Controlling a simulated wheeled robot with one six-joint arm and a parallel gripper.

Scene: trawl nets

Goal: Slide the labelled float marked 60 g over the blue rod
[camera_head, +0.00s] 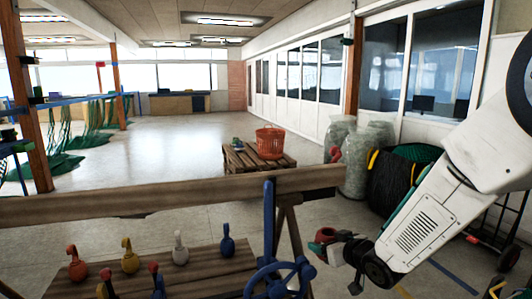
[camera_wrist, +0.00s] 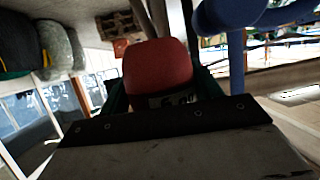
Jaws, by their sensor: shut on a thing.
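My gripper (camera_head: 328,247) is shut on a red float (camera_wrist: 157,75), with a dark finger on each side of it in the wrist view. Its label is mostly hidden behind the gripper's dark edge, and I cannot read the mark surely. The held float also shows red in the head view (camera_head: 324,234). The blue rod (camera_head: 268,210) stands upright left of my gripper, above a blue handwheel (camera_head: 282,278). The float is apart from the rod. A blurred blue shape, which I cannot surely identify, fills the upper right of the wrist view.
Several floats, including orange (camera_head: 77,265), yellow (camera_head: 130,257), white (camera_head: 181,249) and blue (camera_head: 227,243), stand on a wooden bench (camera_head: 205,277). A timber beam (camera_head: 170,196) crosses behind them. A red basket (camera_head: 270,143) sits on a pallet (camera_head: 238,160) farther back.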

